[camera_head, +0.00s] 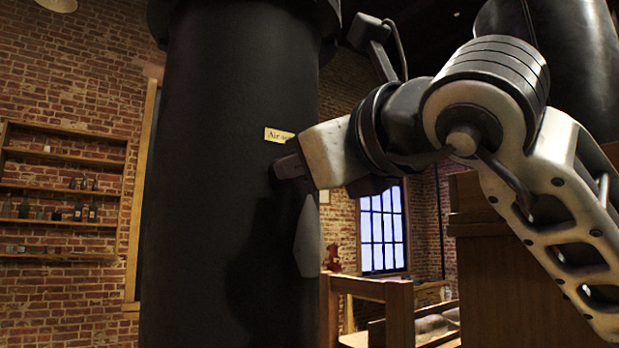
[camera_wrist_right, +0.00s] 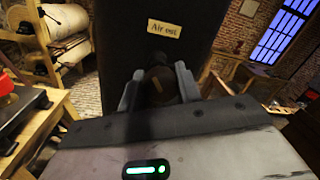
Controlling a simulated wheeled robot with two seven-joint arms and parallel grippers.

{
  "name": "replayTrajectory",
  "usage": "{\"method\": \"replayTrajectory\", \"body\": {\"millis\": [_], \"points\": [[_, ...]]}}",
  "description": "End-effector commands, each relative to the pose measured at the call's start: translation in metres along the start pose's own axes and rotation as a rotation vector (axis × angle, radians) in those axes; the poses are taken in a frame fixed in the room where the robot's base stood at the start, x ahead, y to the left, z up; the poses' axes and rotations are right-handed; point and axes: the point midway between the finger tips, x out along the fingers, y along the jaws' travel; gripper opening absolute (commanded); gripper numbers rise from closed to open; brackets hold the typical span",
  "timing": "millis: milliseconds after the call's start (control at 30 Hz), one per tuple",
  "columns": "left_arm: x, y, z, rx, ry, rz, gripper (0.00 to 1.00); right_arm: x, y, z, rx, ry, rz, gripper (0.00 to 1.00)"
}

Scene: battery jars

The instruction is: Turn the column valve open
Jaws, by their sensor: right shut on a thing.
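The black column (camera_head: 235,90) stands upright at the centre-left of the head view, with a small cream "Air out" label (camera_head: 278,135) on it. The label also shows in the wrist view (camera_wrist_right: 165,28). My right gripper (camera_head: 284,168) reaches the column from the right, just below the label. In the wrist view its two grey fingers (camera_wrist_right: 160,88) are shut on a dark, rounded valve handle (camera_wrist_right: 159,82) in front of the column. In the head view my gripper hides the handle. How far it is turned cannot be told. My left gripper is not in view.
A wall shelf (camera_head: 62,190) with bottles is at the far left. A wooden frame (camera_head: 370,290) and a wooden cabinet (camera_head: 510,270) stand right of the column. A wooden bench (camera_wrist_right: 25,110) is at the left in the wrist view.

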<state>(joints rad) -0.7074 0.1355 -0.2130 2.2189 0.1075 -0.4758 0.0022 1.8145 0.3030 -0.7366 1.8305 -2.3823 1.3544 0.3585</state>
Motion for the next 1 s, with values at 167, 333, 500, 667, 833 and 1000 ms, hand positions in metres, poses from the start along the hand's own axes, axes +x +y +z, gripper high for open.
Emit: {"method": "replayTrajectory", "body": {"millis": [167,333,500,667,833,1000], "points": [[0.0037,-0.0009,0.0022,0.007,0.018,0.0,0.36,-0.0008,-0.0008,-0.001,-0.167,-0.015,-0.004,0.11],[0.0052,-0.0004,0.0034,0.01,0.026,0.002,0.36,-0.0009,-0.0012,-0.0003,-0.327,-0.027,-0.002,0.11],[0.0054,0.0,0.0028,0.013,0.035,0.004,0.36,-0.0008,-0.0012,0.0005,-0.488,-0.038,-0.001,0.11],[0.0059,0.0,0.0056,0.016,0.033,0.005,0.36,-0.0008,-0.0015,0.0009,-0.631,-0.048,0.001,0.11],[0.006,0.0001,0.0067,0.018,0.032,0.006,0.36,-0.0007,-0.001,0.0015,-0.764,-0.059,0.003,0.11],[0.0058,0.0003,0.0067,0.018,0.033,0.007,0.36,-0.0008,-0.0013,0.0019,-0.866,-0.067,0.003,0.11]]}}
